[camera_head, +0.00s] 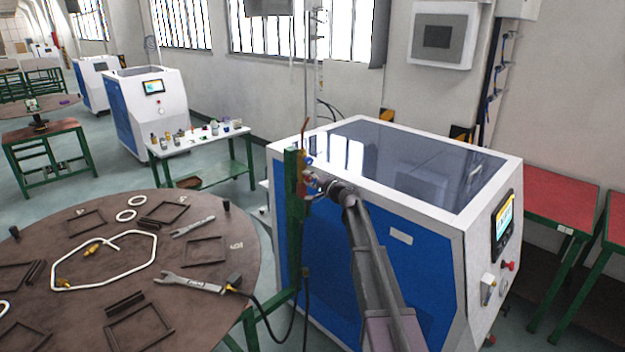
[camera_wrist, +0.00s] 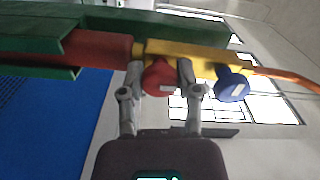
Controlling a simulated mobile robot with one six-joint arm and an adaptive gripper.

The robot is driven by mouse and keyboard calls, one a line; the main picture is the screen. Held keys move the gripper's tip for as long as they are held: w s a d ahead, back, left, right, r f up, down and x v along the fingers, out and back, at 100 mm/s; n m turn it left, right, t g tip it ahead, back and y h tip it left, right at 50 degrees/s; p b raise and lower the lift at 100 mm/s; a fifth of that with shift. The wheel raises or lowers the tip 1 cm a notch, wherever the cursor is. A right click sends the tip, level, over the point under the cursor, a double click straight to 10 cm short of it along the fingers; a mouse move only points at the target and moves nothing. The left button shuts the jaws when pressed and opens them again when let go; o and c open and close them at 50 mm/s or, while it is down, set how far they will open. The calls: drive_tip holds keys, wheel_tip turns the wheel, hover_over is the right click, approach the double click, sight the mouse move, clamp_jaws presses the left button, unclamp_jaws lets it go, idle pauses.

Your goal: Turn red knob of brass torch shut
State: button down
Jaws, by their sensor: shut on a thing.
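The brass torch (camera_wrist: 205,55) runs across the wrist view, with a red handle on the left and a copper tip (camera_wrist: 285,77) on the right. Its red knob (camera_wrist: 159,78) sits between the two fingers of my gripper (camera_wrist: 160,75), which are shut on it. A blue knob (camera_wrist: 231,84) sits on the torch to the right, apart from the fingers. In the head view the torch (camera_head: 302,165) stands upright at a green post (camera_head: 293,215), and my gripper (camera_head: 318,186) reaches it from the right. The red knob is too small to make out surely there.
A blue and white generator cabinet (camera_head: 400,225) stands behind my arm. A round brown table (camera_head: 190,255) at left holds wrenches, frames and a bent white tube (camera_head: 140,262). A dark hose (camera_head: 262,305) hangs near the post. Red-topped benches (camera_head: 550,193) stand at right.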

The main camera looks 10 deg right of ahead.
drive_tip(key=shift+c, duration=1.5)
unclamp_jaws()
drive_tip(key=v, duration=1.2)
